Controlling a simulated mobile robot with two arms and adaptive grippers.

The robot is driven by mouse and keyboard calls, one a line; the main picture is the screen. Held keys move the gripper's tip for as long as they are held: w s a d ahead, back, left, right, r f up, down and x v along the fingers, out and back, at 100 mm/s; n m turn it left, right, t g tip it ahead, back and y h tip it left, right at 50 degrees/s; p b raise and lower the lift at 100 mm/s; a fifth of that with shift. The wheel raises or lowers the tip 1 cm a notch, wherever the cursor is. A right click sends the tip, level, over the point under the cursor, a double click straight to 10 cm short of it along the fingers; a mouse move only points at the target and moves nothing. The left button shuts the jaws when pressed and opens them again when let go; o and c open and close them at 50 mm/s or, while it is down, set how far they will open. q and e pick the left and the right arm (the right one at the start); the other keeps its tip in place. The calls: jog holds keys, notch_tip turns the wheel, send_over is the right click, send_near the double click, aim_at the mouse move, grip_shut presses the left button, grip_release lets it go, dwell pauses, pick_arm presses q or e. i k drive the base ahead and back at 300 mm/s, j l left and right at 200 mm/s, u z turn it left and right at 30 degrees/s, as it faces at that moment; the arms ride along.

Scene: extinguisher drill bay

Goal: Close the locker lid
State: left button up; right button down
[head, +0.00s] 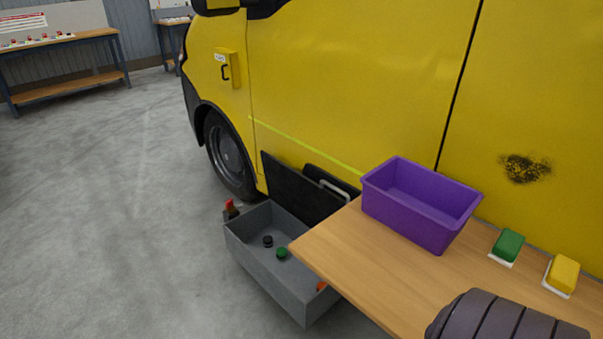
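The locker is a grey open-topped box (265,277) low beside the yellow van, left of the wooden table. Its dark lid (290,187) stands raised at the back edge, on the van side. A pale handle (335,190) shows near the lid's right end. Inside the box lie a black round item (267,241), a green round item (281,253) and an orange item (321,286) partly hidden at the right. The table corner covers part of the box's right side. Neither of my grippers is in view.
The wooden table (345,257) carries a purple bin (410,215), a green block (508,245) and a yellow block (563,275). A small red-topped bottle (231,209) is at the box's back left corner. The yellow van (340,80) stands behind. Floor left of the box is clear.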

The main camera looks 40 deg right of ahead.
aim_at(309, 202)
jog(key=i+z, duration=0.25)
jog(key=i, duration=0.2)
jog(key=i+j+z, duration=0.25)
jog(key=i, duration=0.15)
jog(key=i+j+z, duration=0.25)
jog(key=i, duration=0.2)
jog(key=l, duration=0.1)
